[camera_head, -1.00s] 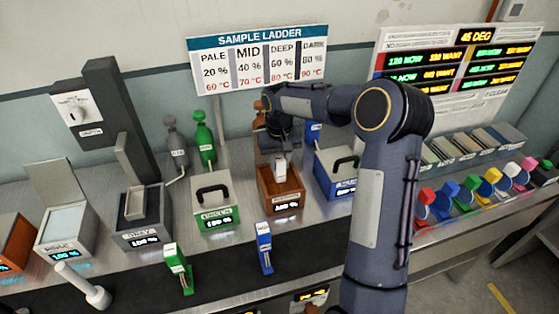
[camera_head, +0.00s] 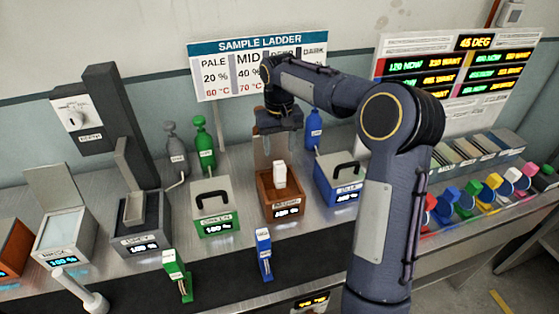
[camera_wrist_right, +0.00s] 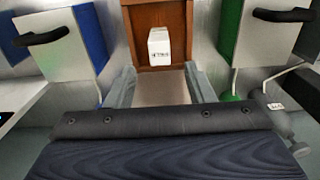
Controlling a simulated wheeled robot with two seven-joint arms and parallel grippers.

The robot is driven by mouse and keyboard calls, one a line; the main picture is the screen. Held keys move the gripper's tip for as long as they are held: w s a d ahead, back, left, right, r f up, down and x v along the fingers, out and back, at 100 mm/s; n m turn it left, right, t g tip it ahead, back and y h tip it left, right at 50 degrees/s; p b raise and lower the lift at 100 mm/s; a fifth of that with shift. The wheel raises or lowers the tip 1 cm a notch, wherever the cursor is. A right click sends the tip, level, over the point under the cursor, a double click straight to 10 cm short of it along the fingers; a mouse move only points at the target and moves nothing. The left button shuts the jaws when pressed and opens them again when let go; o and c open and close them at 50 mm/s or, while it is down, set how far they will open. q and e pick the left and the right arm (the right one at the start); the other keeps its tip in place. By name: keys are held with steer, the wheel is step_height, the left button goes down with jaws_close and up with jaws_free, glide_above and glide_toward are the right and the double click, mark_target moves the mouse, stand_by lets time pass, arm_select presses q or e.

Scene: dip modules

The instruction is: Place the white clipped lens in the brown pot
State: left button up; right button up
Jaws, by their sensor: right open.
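The white clipped lens (camera_head: 279,174) stands upright in the brown pot (camera_head: 269,207), its upper part showing above the front wall. It also shows in the right wrist view (camera_wrist_right: 159,47), against the pot's brown inner wall. My right gripper (camera_head: 279,146) is above and behind the pot, pointing down. Its two fingers (camera_wrist_right: 160,85) are spread apart in the right wrist view, with nothing between them and the lens clear of them. My left gripper is not in view.
A lidded green pot (camera_head: 212,206) stands left of the brown pot and a lidded blue pot (camera_head: 340,178) stands right. Green (camera_head: 204,142) and blue (camera_head: 314,128) bottles stand behind. Green (camera_head: 176,272) and blue (camera_head: 264,250) clips stand in front on the dark strip.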

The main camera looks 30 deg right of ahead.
steer(key=s+a+r+n+t+y, duration=0.15)
steer(key=s+r, duration=0.25)
steer(key=s, duration=0.4)
steer(key=s+a+r+t, duration=0.2)
steer(key=s+a+r, duration=0.1)
steer(key=s, duration=0.5)
steer(key=s+a+f+t+y, duration=0.1)
steer(key=s+a+f, duration=0.2)
steer(key=s, duration=0.3)
steer(key=s+a+f+t+y, duration=0.1)
steer(key=s+a+f, duration=0.3)
steer(key=s, duration=0.3)
steer(key=shift+s+f, duration=0.15)
steer(key=shift+s, duration=0.15)
steer(key=shift+m, duration=0.25)
